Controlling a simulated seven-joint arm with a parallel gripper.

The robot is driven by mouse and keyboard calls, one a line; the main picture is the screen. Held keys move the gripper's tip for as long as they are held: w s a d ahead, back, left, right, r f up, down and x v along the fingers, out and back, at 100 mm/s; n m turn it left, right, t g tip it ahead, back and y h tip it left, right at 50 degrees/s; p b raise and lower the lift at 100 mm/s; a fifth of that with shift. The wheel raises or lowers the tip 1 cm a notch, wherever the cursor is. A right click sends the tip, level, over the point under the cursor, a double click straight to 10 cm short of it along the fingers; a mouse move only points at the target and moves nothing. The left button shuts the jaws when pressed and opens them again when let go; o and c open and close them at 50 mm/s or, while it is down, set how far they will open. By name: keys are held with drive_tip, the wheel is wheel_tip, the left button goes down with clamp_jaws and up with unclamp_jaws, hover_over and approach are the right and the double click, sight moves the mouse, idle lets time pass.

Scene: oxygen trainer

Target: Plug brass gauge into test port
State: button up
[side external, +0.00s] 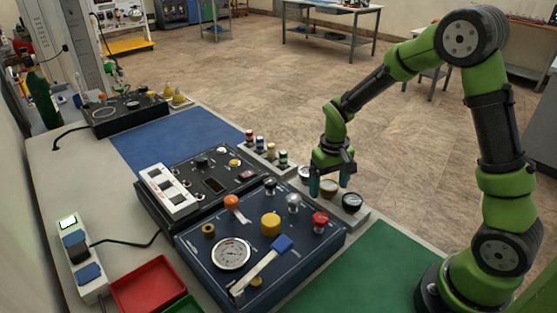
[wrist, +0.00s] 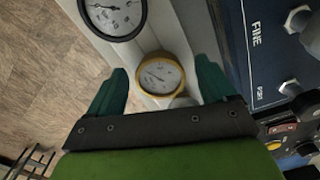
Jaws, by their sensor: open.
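The brass gauge (side external: 329,188) has a gold rim and a white dial, and sits in the middle of a row of gauges on a pale rack. In the wrist view the brass gauge (wrist: 159,76) lies between my fingers, face toward the camera, with room on both sides. My gripper (side external: 330,178) points down, open and empty, over the rack; its fingers also show in the wrist view (wrist: 160,84). A dark blue panel (side external: 325,252) carries a brass-coloured round fitting (side external: 208,230); no readable label shows whether this is the test port.
A black-rimmed gauge (side external: 352,202) and a silver gauge (side external: 304,173) flank the brass one closely. The panel has raised knobs, a large dial (side external: 231,254) and a blue-handled lever (side external: 281,244). A green mat (side external: 365,275) is clear.

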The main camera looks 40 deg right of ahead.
drive_tip(key=shift+f, duration=0.5)
drive_tip(key=shift+c, duration=0.2)
drive_tip(key=c, duration=1.2)
drive_tip(key=shift+r, duration=0.15)
